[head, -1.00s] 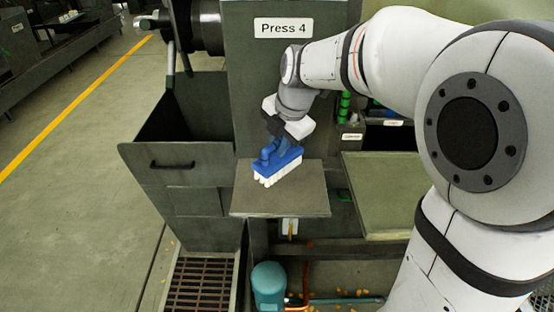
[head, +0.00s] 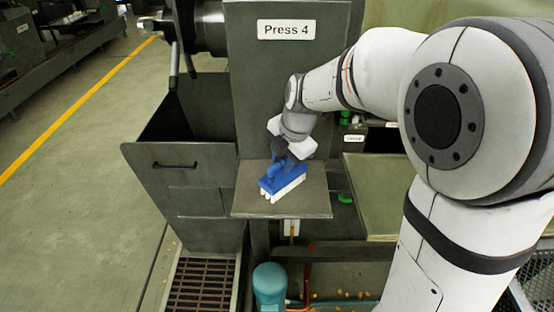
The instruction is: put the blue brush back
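The blue brush (head: 284,179), with white bristles facing down, is over the middle of the flat grey shelf (head: 300,205) on the front of the press marked Press 4 (head: 288,30). Its bristles look to be touching the shelf or very close above it. My gripper (head: 280,163) reaches down from above and is shut on the brush's blue handle. The fingertips are small and dark and partly merge with the handle. The brush lies slightly angled across the shelf.
An open grey bin (head: 180,165) with a handle stands left of the shelf. A labelled holder (head: 354,138) with green items is behind on the right, partly hidden by my arm. A greenish tray surface (head: 375,190) lies right. A teal motor (head: 269,285) and floor grate (head: 200,285) are below.

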